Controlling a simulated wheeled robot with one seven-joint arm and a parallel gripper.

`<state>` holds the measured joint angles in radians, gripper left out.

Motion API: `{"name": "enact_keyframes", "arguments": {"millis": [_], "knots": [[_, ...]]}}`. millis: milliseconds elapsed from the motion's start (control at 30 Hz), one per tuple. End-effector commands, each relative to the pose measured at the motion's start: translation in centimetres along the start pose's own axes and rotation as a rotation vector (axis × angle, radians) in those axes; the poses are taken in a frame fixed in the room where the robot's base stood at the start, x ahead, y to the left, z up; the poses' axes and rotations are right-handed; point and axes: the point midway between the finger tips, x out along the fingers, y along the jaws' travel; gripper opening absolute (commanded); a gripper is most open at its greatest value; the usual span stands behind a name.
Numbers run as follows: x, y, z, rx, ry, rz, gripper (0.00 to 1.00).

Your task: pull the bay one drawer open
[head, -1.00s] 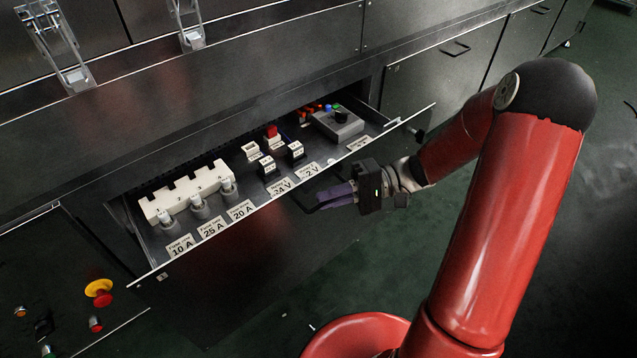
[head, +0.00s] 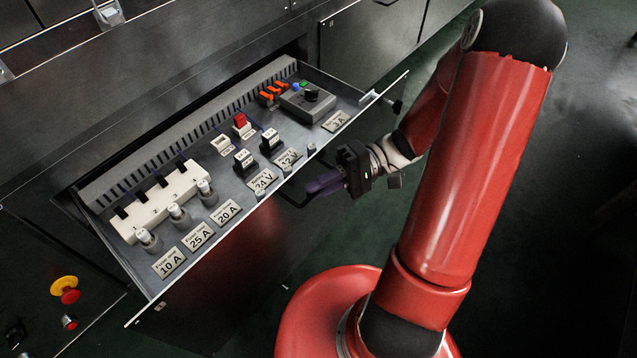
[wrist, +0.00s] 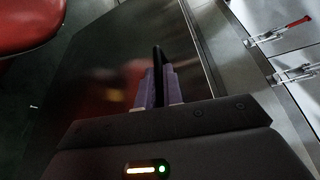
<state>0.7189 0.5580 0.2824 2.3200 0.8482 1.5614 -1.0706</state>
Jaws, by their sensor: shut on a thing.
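The drawer (head: 140,285) stands well out of the dark metal cabinet, and its inside shows from above. Its dark front panel (head: 230,262) faces me. My gripper (head: 312,190) is at the drawer's front, right of its middle, with its purple fingers shut on the black bar handle (head: 288,199). In the wrist view the handle (wrist: 157,62) stands up between the two purple fingers of my gripper (wrist: 157,88). Part of the handle is hidden by the fingers.
The drawer holds a white fuse block (head: 160,205), label plates such as 10 A (head: 169,262), black and red switches and a grey box with a knob (head: 307,102). A yellow and red button (head: 65,289) is at lower left. Green floor (head: 530,250) is clear at right.

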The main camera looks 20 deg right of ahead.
Motion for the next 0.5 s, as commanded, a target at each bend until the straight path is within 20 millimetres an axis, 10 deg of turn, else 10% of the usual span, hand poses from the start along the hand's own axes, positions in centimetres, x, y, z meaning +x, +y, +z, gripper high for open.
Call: {"name": "enact_keyframes", "arguments": {"millis": [100, 300, 500], "knots": [[-0.04, 0.08, -0.04, 0.001, 0.002, 0.002, 0.0], [-0.03, 0.05, -0.04, 0.0, 0.002, 0.001, 0.3], [-0.02, 0.03, -0.04, 0.0, 0.001, 0.001, 0.3]]}}
